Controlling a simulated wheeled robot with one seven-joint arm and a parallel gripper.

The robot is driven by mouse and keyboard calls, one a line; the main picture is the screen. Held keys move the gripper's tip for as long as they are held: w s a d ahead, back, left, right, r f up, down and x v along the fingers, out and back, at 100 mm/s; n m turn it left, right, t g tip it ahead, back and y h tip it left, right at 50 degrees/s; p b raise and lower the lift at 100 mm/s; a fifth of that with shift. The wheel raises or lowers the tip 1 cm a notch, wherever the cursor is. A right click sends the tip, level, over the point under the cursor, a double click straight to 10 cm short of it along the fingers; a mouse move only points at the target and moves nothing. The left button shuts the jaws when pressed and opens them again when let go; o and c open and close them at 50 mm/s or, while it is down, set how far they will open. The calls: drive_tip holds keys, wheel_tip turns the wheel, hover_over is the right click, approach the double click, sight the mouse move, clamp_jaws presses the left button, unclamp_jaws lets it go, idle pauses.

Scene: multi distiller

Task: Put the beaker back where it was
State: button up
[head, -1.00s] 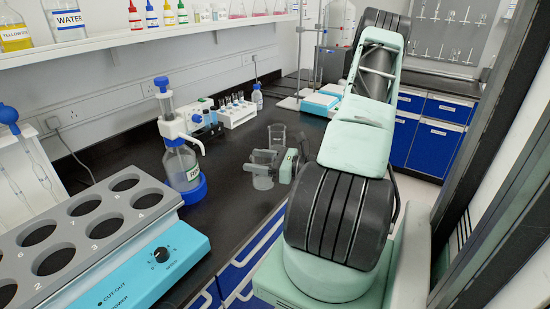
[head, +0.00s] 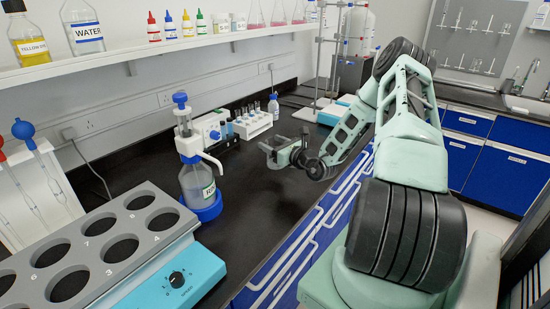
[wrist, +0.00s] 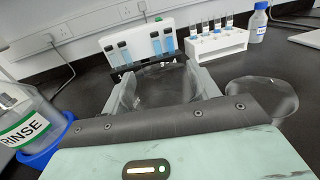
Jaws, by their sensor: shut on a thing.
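My gripper (head: 272,152) hangs over the black bench in the head view, to the right of the RINSE bottle. In the wrist view my gripper (wrist: 165,85) is shut on a clear glass beaker (wrist: 150,92), which sits between the two fingers. The beaker is hard to make out in the head view, and I cannot tell how far its base is from the bench. A second clear glass vessel (wrist: 262,97) stands just right of my gripper in the wrist view.
The RINSE dispenser bottle (head: 197,185) stands in a blue base left of my gripper. Behind are a white cuvette holder (wrist: 150,48), a tube rack (wrist: 215,42) and a small blue-capped bottle (wrist: 257,25). A heater block (head: 90,240) fills the near left. Bench (head: 255,210) in front is clear.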

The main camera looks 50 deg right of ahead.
drive_tip(key=shift+f+p, duration=0.3)
drive_tip(key=shift+f, duration=2.15)
drive_tip(key=shift+f, duration=0.1)
drive_tip(key=o, duration=1.1)
drive_tip(key=shift+s, duration=0.1)
drive_tip(key=s+b, duration=0.1)
drive_tip(key=s, duration=0.3)
drive_tip(key=s+b, duration=0.1)
drive_tip(key=s, duration=0.3)
drive_tip(key=s+a+b, duration=0.1)
drive_tip(key=s, duration=0.2)
drive_tip(key=shift+s, duration=0.4)
